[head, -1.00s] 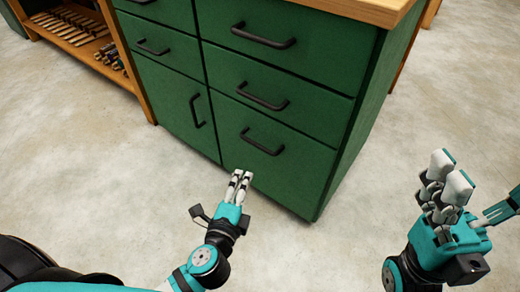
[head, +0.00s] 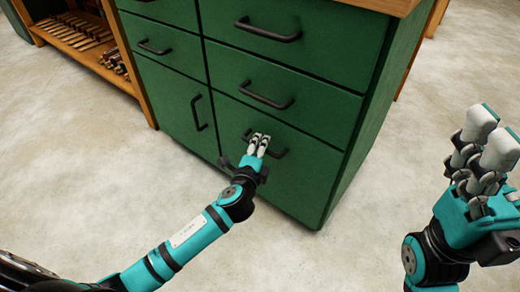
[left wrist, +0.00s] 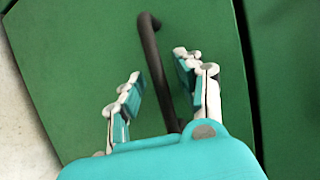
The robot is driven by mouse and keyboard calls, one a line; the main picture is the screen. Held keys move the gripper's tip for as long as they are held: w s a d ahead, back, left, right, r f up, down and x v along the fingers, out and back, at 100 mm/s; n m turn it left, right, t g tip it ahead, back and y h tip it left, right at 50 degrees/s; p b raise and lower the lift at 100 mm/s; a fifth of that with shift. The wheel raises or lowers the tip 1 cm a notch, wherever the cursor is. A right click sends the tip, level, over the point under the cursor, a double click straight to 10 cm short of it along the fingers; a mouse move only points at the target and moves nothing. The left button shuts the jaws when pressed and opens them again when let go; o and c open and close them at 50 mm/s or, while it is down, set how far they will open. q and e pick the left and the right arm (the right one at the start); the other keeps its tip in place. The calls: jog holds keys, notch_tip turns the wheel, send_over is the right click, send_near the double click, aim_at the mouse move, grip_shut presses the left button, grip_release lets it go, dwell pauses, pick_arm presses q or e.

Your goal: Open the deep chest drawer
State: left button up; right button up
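The deep drawer (head: 290,175) is the tall green front at the lower right of the chest, and it is shut. Its black bar handle (head: 278,153) is partly hidden behind my left gripper (head: 259,144) in the head view. In the left wrist view the handle (left wrist: 153,60) runs between the two parted fingers of my left gripper (left wrist: 158,82). The fingers are open, one on each side of the bar; I cannot tell whether they touch it. My right gripper (head: 490,135) is open and empty at the right, away from the chest.
Above the deep drawer are shallower drawers (head: 305,95) with black handles, and left of it a door (head: 180,105) with an upright handle. A wooden shelf unit (head: 75,45) with tools stands at the left. The concrete floor (head: 90,165) in front is clear.

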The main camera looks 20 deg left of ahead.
pick_arm(q)
grip_shut()
dwell(0.6)
